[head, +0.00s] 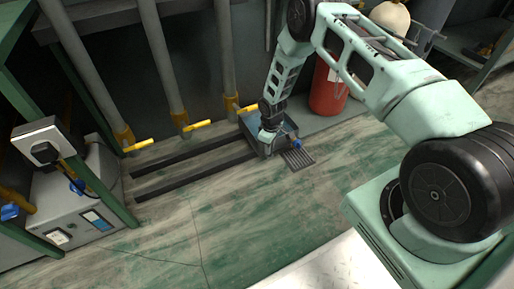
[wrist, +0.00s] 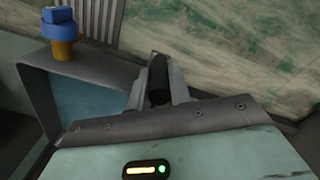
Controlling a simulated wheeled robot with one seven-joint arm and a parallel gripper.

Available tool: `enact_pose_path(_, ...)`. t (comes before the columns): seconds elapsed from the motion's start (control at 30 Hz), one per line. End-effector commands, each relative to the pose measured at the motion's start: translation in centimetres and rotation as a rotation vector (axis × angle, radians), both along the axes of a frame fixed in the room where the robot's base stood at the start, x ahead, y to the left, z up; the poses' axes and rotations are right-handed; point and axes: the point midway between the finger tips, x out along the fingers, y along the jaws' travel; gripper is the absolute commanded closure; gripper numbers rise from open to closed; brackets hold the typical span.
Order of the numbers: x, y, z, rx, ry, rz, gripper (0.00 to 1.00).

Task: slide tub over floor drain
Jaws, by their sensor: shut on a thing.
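The tub (head: 250,125) is a low grey open box with blue inside. It stands on the floor at the right ends of two dark floor rails, and its rim also shows in the wrist view (wrist: 38,90). A blue and yellow fitting (wrist: 60,32) sits at its corner. The floor drain (head: 298,159) is a dark slotted grate just right of and in front of the tub; part of it shows in the wrist view (wrist: 98,18). My gripper (head: 267,137) is at the tub's near side, shut on a dark bar-like part of it (wrist: 158,78).
Two dark rails (head: 190,178) run left from the tub. Grey pipes with yellow handles (head: 137,146) stand behind. A red cylinder (head: 328,92) stands behind and right of the drain. A grey machine (head: 85,200) is at left. The green-grey floor in front is clear.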

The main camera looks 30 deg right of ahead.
Motion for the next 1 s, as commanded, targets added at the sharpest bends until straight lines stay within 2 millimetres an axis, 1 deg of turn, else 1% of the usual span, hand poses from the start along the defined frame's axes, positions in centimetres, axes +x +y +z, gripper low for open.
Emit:
enact_pose_path(0.03, -0.1, -0.7, 0.1, -0.002, 0.002, -0.002, 1.00)
enact_pose_path(0.13, -0.1, -1.3, 0.0, -0.002, 0.003, 0.000, 1.00)
enact_pose_path(0.5, 0.0, -1.9, 0.0, -0.006, 0.002, -0.002, 1.00)
enact_pose_path(0.53, 0.0, -1.9, 0.0, -0.006, 0.002, -0.002, 0.77)
enact_pose_path(0.6, 0.0, -1.9, 0.0, -0.006, 0.002, -0.003, 0.59)
enact_pose_path(0.87, 0.0, -1.6, 0.0, -0.002, 0.001, 0.000, 0.59)
enact_pose_path(1.0, 0.0, -1.5, 0.9, -0.001, 0.000, 0.000, 0.59)
